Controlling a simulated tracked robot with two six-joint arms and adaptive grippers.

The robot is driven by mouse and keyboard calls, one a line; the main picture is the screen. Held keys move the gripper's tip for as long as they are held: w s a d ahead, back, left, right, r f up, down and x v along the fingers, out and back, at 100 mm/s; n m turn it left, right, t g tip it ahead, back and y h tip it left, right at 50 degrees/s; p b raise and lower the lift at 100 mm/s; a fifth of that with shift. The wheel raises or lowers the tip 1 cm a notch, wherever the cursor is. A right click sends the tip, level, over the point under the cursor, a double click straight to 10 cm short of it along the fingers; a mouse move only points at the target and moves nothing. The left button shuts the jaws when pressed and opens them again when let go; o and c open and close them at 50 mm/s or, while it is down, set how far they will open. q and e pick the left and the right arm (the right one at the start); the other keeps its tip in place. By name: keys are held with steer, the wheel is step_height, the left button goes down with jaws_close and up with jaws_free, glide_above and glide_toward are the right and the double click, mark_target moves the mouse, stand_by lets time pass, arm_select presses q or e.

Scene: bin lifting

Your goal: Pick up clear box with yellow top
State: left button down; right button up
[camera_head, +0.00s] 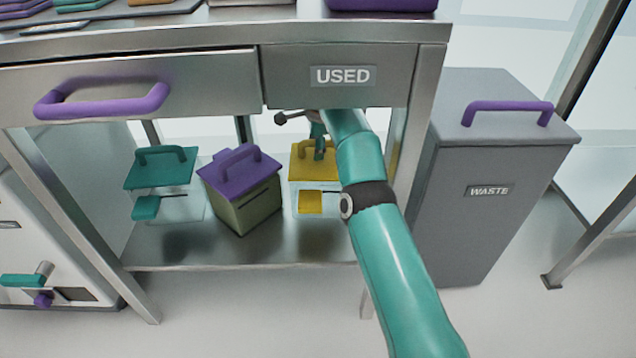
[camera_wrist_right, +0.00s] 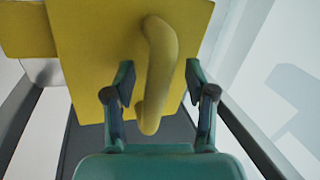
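The clear box with the yellow top (camera_head: 301,169) stands on the lower shelf under the table, at the right of a row of boxes. Its clear body is faint, and my right arm hides part of it. My right gripper (camera_head: 318,143) is at its lid, over the handle. In the right wrist view, the yellow lid (camera_wrist_right: 85,60) and its curved handle (camera_wrist_right: 158,70) fill the upper middle. The two fingers of my right gripper (camera_wrist_right: 159,78) are apart, one on each side of the handle, with gaps showing. My left gripper is not in view.
A purple-lidded box (camera_head: 246,207) and a teal-lidded box (camera_head: 161,172) stand to the left on the shelf (camera_head: 190,256). The drawer marked USED (camera_head: 290,84) hangs just above my right gripper. A grey WASTE bin (camera_head: 492,150) stands to the right of the table leg.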

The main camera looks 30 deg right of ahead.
steer(key=shift+s+d, duration=0.1)
steer(key=shift+d, duration=0.05)
jaws_close()
steer(key=shift+r, duration=0.15)
